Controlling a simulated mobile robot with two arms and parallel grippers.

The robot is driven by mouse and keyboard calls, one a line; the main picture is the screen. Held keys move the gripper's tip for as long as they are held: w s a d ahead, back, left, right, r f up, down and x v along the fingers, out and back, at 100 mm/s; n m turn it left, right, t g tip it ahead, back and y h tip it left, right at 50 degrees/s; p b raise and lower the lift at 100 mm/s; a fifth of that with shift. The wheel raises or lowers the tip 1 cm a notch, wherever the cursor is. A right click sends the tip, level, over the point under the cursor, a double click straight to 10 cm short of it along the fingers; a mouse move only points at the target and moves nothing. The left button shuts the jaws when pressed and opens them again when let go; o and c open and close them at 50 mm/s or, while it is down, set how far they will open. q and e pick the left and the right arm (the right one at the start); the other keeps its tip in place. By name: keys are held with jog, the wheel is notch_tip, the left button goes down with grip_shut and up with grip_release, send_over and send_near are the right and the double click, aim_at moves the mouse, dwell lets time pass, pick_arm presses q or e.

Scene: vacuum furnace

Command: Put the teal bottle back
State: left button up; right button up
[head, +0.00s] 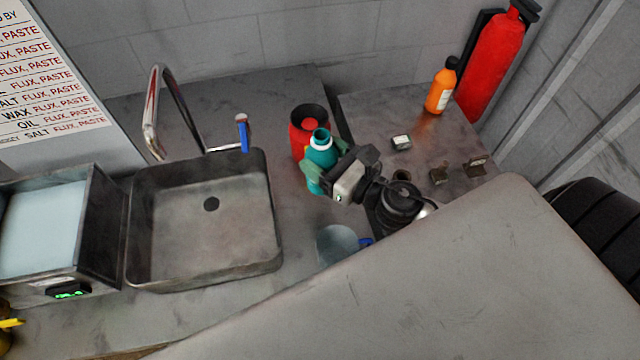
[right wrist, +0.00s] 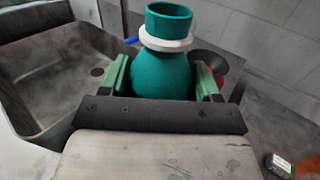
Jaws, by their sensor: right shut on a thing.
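The teal bottle (head: 321,150) has a white ring below its neck. It stands roughly upright at the right of the sink, in front of a red container with a dark round top (head: 309,122). My right gripper (head: 318,176) is shut on the teal bottle, with its green fingers on either side of the body. In the right wrist view the bottle (right wrist: 164,70) sits between both fingers of the gripper (right wrist: 165,82). I cannot tell whether its base touches the counter. My left gripper is not in view.
A metal sink (head: 205,265) with a tall tap (head: 152,138) lies to the left. An orange bottle (head: 439,90) and a red extinguisher (head: 491,65) stand at the back right. Small blocks (head: 438,176) lie on the right counter. A clear round vessel (head: 338,243) is near the gripper.

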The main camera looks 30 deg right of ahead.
aim_at(325, 166)
jog(key=shift+w+d+r+n+g+y+p, duration=0.4)
jog(key=shift+n+y, duration=0.2)
jog(key=shift+y, duration=0.3)
notch_tip(325, 166, down, 5)
jog(key=shift+f+b, duration=0.15)
jog(key=shift+b, duration=0.65)
jog(key=shift+f, duration=2.45)
jog(key=shift+f+b, duration=0.1)
jog(key=shift+b, duration=0.25)
jog(key=shift+f, duration=0.15)
jog(key=o, duration=1)
